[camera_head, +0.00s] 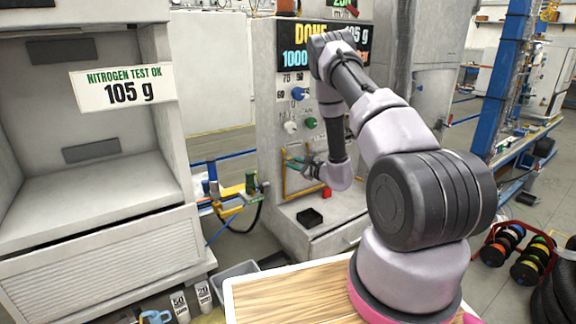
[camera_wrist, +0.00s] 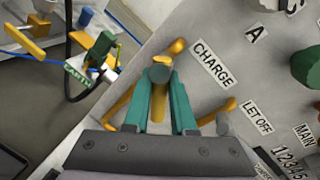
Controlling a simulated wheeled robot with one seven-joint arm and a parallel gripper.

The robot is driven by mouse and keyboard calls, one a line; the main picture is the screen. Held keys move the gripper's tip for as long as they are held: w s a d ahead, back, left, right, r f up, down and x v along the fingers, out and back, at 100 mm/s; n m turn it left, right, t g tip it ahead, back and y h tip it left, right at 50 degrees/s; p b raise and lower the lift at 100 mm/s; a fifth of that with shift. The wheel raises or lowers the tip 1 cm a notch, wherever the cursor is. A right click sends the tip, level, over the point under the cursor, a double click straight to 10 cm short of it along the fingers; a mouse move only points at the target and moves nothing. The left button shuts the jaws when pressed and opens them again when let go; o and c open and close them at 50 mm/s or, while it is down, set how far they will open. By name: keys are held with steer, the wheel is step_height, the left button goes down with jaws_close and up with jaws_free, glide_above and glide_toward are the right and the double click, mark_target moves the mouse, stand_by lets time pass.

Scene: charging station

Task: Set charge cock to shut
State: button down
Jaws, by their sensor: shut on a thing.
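My gripper (camera_wrist: 160,82) has two teal fingers closed around the charge cock (camera_wrist: 159,101), beside the CHARGE label (camera_wrist: 212,63). A yellow handle part shows between the fingers, with a rounded grey-green end at the fingertips. The fingers cover much of the cock, so its exact setting is hard to read. In the head view my gripper (camera_head: 299,161) is at the front of the grey charging panel (camera_head: 267,120), and the cock is too small to make out there.
Yellow pipes run on the panel. Close to the right of my gripper is the LET OFF label (camera_wrist: 257,117). Blue and green knobs (camera_head: 298,94) sit above. A black tray (camera_head: 310,217) lies on the ledge below. The display (camera_head: 300,42) reads DONE.

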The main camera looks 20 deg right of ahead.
steer(key=n, duration=0.1)
steer(key=r+n, duration=0.1)
steer(key=n, duration=0.1)
steer(key=n+h, duration=0.1)
steer(key=shift+w+a+r+n, duration=0.15)
steer(key=shift+w+n, duration=0.1)
steer(key=shift+n, duration=0.15)
steer(key=n+h, duration=0.1)
steer(key=n, duration=0.3)
steer(key=shift+r, duration=0.2)
stand_by(0.4)
steer(key=c, duration=0.8)
jaws_free()
steer(key=shift+s+a, duration=0.1)
steer(key=shift+o, duration=0.2)
steer(key=shift+f+h, duration=0.1)
steer(key=shift+h, duration=0.3)
steer(key=shift+d, duration=0.2)
